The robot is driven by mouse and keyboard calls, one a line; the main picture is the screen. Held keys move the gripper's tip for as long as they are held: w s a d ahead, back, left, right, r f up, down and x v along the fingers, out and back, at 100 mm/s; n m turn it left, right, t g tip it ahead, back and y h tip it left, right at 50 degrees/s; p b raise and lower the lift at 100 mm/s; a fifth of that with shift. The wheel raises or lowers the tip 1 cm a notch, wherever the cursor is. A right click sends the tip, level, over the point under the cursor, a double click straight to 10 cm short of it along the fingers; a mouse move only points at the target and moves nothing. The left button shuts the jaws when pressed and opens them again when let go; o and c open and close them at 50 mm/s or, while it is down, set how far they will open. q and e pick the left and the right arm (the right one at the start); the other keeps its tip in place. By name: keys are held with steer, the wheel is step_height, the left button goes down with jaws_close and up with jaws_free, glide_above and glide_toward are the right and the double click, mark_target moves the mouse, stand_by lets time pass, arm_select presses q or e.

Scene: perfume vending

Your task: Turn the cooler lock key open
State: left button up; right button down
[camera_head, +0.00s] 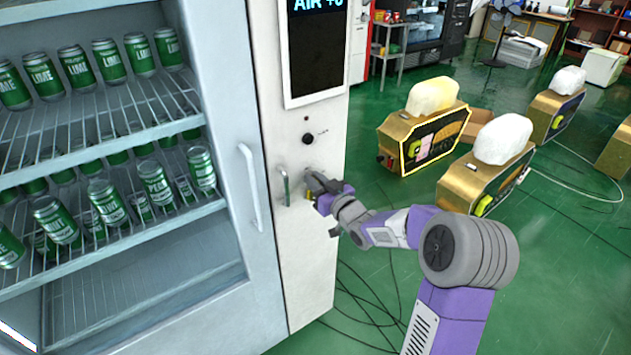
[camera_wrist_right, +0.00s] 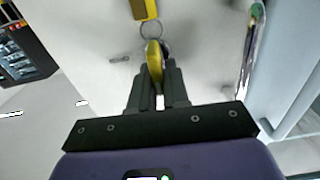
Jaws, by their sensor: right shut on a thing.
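In the right wrist view my right gripper (camera_wrist_right: 156,75) is shut on a yellow key (camera_wrist_right: 153,54). A metal ring (camera_wrist_right: 151,29) joins the key to a yellow tag (camera_wrist_right: 144,10). The key's tip and the lock slot are hidden, so I cannot tell how far it is turned. My left gripper is not in view.
The cooler's glass door with a long pale handle (camera_head: 251,182) is to the left, with green cans (camera_head: 104,197) on its shelves. A black round knob (camera_head: 308,139) and a screen (camera_head: 318,50) are above. Gold boxes (camera_head: 425,135) stand on the green floor to the right.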

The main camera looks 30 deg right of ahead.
steer(key=m, duration=0.2)
steer(key=m+p, duration=0.1)
steer(key=m, duration=0.1)
steer(key=shift+d, duration=0.3)
steer(key=shift+d+f+m+p, duration=0.25)
steer(key=shift+m+p, duration=0.7)
steer(key=shift+m, duration=1.3)
steer(key=shift+d+f+m+p, duration=0.1)
steer(key=shift+f+m+p, duration=0.2)
steer(key=shift+m+p, duration=1.35)
steer(key=shift+d+f+m+p, duration=0.15)
steer(key=shift+f+m+p, duration=0.15)
steer(key=shift+m, duration=2.6)
steer(key=c, duration=1.2)
jaws_free()
